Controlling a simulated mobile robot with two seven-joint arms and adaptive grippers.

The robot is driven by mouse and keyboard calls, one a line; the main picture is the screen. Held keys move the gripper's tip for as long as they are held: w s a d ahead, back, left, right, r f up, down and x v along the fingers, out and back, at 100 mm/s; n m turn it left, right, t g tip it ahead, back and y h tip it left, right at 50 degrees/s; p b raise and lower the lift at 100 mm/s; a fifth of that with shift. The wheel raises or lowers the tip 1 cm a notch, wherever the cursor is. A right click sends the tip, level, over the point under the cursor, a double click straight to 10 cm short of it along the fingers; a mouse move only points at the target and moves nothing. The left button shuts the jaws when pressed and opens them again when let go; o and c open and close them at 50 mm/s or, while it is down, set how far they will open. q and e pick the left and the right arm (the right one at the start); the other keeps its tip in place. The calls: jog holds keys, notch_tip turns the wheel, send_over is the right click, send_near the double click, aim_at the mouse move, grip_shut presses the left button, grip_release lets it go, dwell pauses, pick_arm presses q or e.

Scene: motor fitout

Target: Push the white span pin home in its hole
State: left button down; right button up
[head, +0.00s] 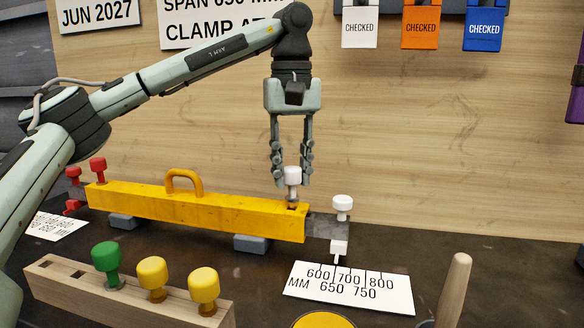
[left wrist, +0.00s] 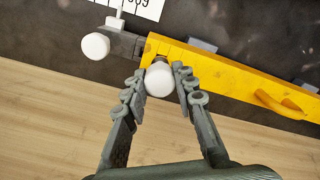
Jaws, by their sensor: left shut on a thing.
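The white span pin (head: 292,180) stands upright at the right end of the yellow beam (head: 200,206), over a hole in its top. Part of its shank shows between its head and the beam. My left gripper (head: 292,182) points down and is shut on the pin's white head, which also shows in the left wrist view (left wrist: 159,80) between the fingers (left wrist: 160,88). How deep the shank sits is hard to tell. A second white knob (head: 342,204) stands on the dark sliding end piece (head: 325,226) to the right. My right gripper is not in view.
A scale card (head: 350,288) lies in front of the end piece. A wooden rack (head: 125,300) with green and yellow pins stands at front left. Red knobs (head: 97,167) are at the beam's left end. A wooden panel (head: 420,150) rises behind.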

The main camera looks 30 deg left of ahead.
pick_arm(q)
jog(key=shift+f+b, duration=0.4)
jog(key=shift+f, duration=0.4)
jog(key=c, duration=1.1)
grip_release()
jog(key=shift+c, duration=0.2)
notch_tip(320, 180, up, 12)
jog(key=shift+s, duration=0.1)
